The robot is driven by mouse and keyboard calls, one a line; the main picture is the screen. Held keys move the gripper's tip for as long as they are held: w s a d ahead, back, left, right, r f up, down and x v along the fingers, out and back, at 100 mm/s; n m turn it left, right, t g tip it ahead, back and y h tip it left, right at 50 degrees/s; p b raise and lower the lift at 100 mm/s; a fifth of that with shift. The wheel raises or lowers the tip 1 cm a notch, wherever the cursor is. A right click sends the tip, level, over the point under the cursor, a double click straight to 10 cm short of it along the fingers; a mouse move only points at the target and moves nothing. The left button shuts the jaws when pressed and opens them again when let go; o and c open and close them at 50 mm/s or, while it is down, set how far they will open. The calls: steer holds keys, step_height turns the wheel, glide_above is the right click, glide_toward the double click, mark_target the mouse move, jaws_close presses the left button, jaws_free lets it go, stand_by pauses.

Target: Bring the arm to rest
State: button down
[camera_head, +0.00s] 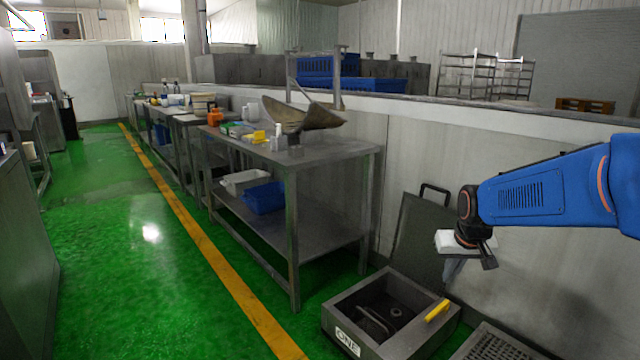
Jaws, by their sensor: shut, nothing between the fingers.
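My gripper (470,252) hangs at the end of my blue arm (545,190), which reaches in from the right edge. The gripper is shut and empty, held in the air in front of the pale wall. Its fingertips are small and partly hidden at this angle. Below and to the left of it, an open grey box (342,322) stands on the floor with its lid (415,238) raised. A yellow handle (437,310) shows on the box's right side.
A steel table (330,158) with bottles and a metal scoop (305,115) on top stands left of the gripper. A blue bin (264,197) sits on its lower shelf. A grey grate (495,345) lies at the bottom right. The green floor (130,240) at left is clear.

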steer(key=s+a, duration=0.2)
steer(key=s, duration=1.2)
steer(key=s+a+r+n, duration=0.1)
steer(key=s+a, duration=0.1)
steer(key=s, duration=1.2)
steer(key=shift+s+a, duration=0.25)
steer(key=shift+s, duration=0.15)
steer(key=shift+r, duration=0.1)
